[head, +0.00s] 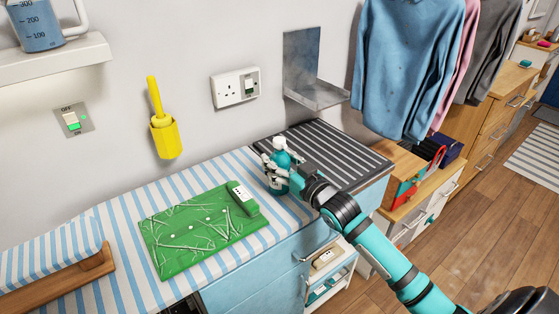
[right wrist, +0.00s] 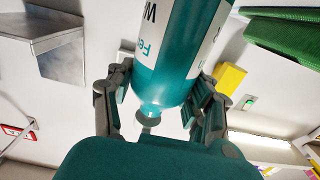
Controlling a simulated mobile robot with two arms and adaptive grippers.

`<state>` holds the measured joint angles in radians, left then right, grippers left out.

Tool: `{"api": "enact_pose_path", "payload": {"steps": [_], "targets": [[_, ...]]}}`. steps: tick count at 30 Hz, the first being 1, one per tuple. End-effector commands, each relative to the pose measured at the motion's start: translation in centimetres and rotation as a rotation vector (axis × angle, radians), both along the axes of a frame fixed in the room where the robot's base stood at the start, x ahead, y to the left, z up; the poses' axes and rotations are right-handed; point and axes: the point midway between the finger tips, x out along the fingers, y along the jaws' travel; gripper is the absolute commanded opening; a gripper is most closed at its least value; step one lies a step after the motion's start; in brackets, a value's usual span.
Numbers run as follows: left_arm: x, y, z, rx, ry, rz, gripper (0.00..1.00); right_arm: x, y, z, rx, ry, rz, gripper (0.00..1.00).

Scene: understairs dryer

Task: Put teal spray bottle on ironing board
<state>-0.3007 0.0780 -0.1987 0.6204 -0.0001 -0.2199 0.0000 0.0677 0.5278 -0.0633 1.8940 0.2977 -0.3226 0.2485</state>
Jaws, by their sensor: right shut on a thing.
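The teal spray bottle (head: 281,160), with a white top and a pale label, is between the fingers of my right gripper (head: 277,172). The right gripper is shut on it, and the bottle looks upright in the head view. In the right wrist view the bottle (right wrist: 172,65) fills the space between the two fingers (right wrist: 160,108). It is over the right part of the blue-and-white striped top (head: 215,172); I cannot tell whether its base touches. A thick striped padded board (head: 52,252) on a wooden base lies at the left. My left gripper is not in view.
A green board with a white socket piece (head: 205,232) lies left of the bottle. A dark striped surface (head: 335,155) is to the right. A metal shelf (head: 318,93) and hanging clothes (head: 405,70) are behind. Striped top is bare between the padded board and the green board.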

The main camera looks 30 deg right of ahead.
Motion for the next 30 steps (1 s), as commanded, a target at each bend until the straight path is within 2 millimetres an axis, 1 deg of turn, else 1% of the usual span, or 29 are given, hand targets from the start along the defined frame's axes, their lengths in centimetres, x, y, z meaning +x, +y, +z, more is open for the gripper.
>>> {"api": "enact_pose_path", "payload": {"steps": [5,6,11,12,19,21,22,26,30], "targets": [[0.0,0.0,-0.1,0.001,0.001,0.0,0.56,0.0,0.0,-0.1,0.0,-0.003,0.0,0.08],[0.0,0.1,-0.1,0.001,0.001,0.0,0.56,0.0,0.0,-0.3,0.0,0.0,0.0,0.54],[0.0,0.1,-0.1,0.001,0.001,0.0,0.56,0.0,0.0,-0.2,0.0,0.0,0.0,0.75],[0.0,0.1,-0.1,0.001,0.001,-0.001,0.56,0.0,0.0,-0.2,0.0,0.0,0.0,0.76],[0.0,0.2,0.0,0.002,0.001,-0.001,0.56,0.0,0.0,-0.1,0.0,0.0,0.0,0.76],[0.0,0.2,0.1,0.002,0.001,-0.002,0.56,0.0,0.0,0.2,-0.001,-0.001,0.0,0.76],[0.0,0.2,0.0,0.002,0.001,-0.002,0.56,-0.3,0.0,0.0,0.0,0.0,0.001,0.76],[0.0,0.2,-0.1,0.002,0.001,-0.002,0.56,-2.1,-0.3,-0.1,0.0,0.003,0.0,0.76],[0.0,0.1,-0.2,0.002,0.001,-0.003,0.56,-5.2,-0.7,-0.2,-0.001,0.004,0.0,0.76]]}}
